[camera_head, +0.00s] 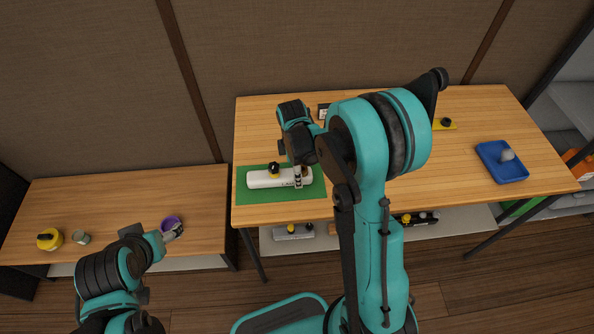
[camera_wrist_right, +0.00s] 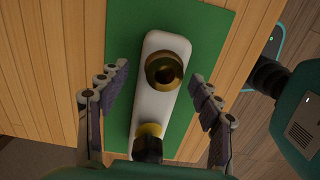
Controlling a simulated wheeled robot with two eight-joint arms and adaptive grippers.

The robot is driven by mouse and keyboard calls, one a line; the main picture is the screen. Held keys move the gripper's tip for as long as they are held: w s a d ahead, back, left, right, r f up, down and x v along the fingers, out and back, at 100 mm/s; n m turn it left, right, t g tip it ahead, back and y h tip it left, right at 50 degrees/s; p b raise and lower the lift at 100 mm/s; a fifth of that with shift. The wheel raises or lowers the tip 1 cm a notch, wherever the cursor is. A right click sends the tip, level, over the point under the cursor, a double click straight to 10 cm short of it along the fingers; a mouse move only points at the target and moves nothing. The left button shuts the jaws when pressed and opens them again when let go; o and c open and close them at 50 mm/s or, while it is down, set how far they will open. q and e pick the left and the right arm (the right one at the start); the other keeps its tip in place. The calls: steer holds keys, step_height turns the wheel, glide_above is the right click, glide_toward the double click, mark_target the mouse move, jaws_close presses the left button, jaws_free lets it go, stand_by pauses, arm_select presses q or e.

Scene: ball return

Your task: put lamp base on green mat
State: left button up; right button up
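The lamp base, a long white block (camera_head: 265,179) with rounded ends and dark and yellow fittings, lies flat on the green mat (camera_head: 285,196) on the large table. In the right wrist view the white block (camera_wrist_right: 150,100) rests on the green mat (camera_wrist_right: 208,35), with a brass-coloured ring socket near one end. My right gripper (camera_head: 298,177) is over the block's right part. In the wrist view its fingers (camera_wrist_right: 158,95) are spread on both sides of the block, apart from it. My left gripper (camera_head: 174,233) is by the purple bowl on the small left table; its finger opening is unclear.
The purple bowl (camera_head: 168,222), a greenish cup (camera_head: 81,238) and a yellow-black object (camera_head: 49,239) are on the left table. A blue tray (camera_head: 501,170) with a grey ball (camera_head: 507,155) is at the large table's right. A gap separates the tables.

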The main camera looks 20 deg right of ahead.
steer(key=shift+r, duration=0.3)
step_height(320, 180, up, 11)
steer(key=p, duration=0.4)
steer(key=s+a+r+m+t, duration=0.1)
steer(key=s+r+m+t, duration=0.2)
steer(key=s+m, duration=0.4)
steer(key=s+a+r+m+t, duration=0.2)
steer(key=s+r+m+t, duration=0.2)
steer(key=s+m, duration=0.3)
steer(key=shift+s+a+r+m+y, duration=0.15)
steer(key=shift+s+r+m+y, duration=0.15)
steer(key=shift+s+r+m, duration=0.25)
step_height(320, 180, down, 6)
steer(key=b, duration=0.6)
steer(key=shift+b, duration=0.3)
